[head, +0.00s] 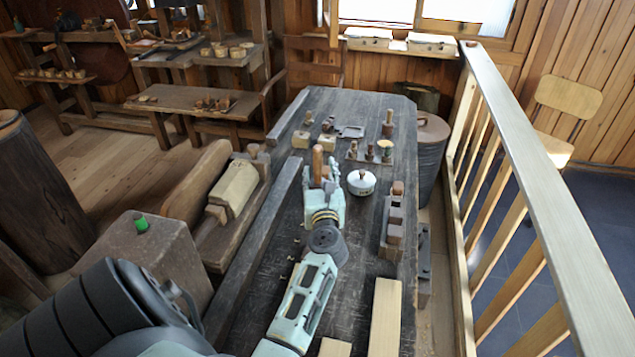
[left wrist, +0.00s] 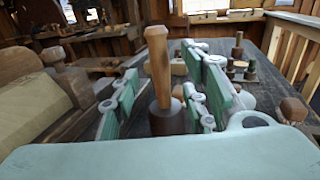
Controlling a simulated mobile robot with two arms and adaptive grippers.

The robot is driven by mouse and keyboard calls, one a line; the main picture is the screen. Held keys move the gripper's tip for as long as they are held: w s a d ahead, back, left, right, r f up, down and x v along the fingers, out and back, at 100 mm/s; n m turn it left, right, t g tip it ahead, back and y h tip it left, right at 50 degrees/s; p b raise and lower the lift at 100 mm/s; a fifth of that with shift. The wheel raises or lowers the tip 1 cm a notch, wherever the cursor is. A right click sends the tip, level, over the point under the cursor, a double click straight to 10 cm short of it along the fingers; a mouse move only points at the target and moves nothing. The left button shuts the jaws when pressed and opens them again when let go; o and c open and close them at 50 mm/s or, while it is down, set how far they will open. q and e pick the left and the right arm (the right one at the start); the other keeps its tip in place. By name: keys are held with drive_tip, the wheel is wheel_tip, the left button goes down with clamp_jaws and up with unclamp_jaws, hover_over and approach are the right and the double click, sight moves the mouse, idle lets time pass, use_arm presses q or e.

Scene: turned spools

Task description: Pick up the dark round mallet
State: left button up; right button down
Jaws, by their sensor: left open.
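The dark round mallet stands upright on the dark workbench (head: 285,215), its light brown wooden handle (head: 317,162) pointing up. In the left wrist view its handle (left wrist: 158,65) leans slightly and its dark round head (left wrist: 167,119) is below, partly hidden by my gripper body. My left gripper (head: 324,175) is open, with one green finger on each side of the mallet. In the left wrist view the mallet is between the fingers of my left gripper (left wrist: 160,88); I cannot tell whether either finger touches it. My right gripper is not in view.
Small turned pieces (head: 369,152) stand farther back. A railing (head: 540,170) runs along the right.

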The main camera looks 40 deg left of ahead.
sight(318, 164)
use_arm(q)
drive_tip(key=shift+w+a+r, duration=0.2)
drive_tip(key=shift+w+a, duration=0.1)
drive_tip(key=shift+a, duration=0.05)
drive_tip(key=x, duration=0.4)
drive_tip(key=shift+f+p, duration=0.15)
drive_tip(key=shift+p, duration=0.2)
drive_tip(key=shift+w+a+f, duration=0.1)
drive_tip(key=shift+w+a, duration=0.3)
drive_tip(key=shift+w, duration=0.05)
drive_tip(key=shift+s+d, duration=0.1)
drive_tip(key=c, duration=0.3)
clamp_jaws()
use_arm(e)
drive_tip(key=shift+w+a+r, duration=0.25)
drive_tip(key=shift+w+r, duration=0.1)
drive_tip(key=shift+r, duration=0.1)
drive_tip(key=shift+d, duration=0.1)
